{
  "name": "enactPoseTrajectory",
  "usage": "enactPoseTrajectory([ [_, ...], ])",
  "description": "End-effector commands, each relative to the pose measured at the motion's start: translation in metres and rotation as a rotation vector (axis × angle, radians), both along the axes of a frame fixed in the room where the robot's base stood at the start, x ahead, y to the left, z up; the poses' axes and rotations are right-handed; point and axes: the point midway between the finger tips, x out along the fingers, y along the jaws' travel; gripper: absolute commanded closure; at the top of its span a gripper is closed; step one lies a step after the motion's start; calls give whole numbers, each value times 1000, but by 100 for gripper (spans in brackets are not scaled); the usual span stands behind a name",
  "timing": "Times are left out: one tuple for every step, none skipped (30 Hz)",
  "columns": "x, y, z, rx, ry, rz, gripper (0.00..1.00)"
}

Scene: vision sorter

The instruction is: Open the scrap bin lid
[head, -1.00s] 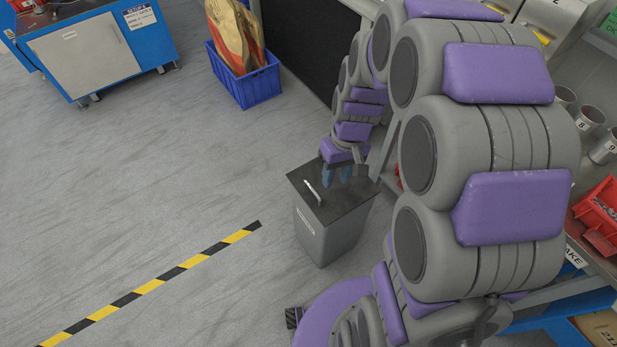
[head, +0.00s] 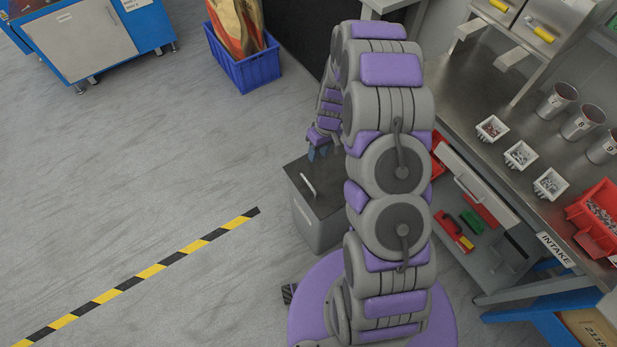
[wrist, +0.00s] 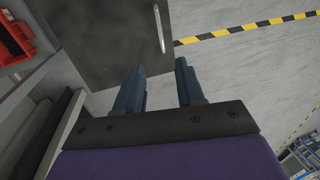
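The scrap bin (head: 318,233) is a grey box standing on the floor, partly hidden behind my arm in the head view. Its dark flat lid (head: 312,187) is closed and carries a pale bar handle (head: 308,184) near its left side. In the wrist view the dark lid (wrist: 100,45) fills the upper left, with the handle (wrist: 159,28) upright near its right edge. My gripper (wrist: 158,75) has its two blue fingers apart with nothing between them. In the head view the gripper (head: 319,152) is just above the far edge of the lid, apart from the handle.
A steel workbench (head: 480,85) with cups, small trays and a red bin (head: 597,215) stands at the right. A blue crate (head: 246,72) holding a bag is beyond the scrap bin. A yellow-black floor stripe (head: 150,271) runs at the left, where the floor is clear.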

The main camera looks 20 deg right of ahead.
Motion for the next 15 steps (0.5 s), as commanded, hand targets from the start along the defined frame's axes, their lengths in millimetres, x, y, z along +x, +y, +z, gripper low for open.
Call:
enactPoseTrajectory([
  [-1,1,-7,0,2,0,62],
  [-1,2,-11,0,3,0,62],
  [-2,3,-17,0,2,-1,62],
  [-2,4,-22,-1,2,-1,62],
  [-2,5,-27,0,1,-1,62],
  [-2,6,-35,1,1,-1,62],
  [-2,7,-41,2,2,-1,62],
  [-3,8,-47,2,3,-1,62],
  [-4,9,-55,2,5,0,62],
  [-5,11,-61,2,6,0,62],
  [-5,12,-67,3,5,0,62],
  [-5,13,-75,2,3,-2,62],
  [-5,14,-80,2,2,-1,62],
  [-5,15,-86,1,0,-1,62],
  [-6,16,-94,1,0,-1,62],
])
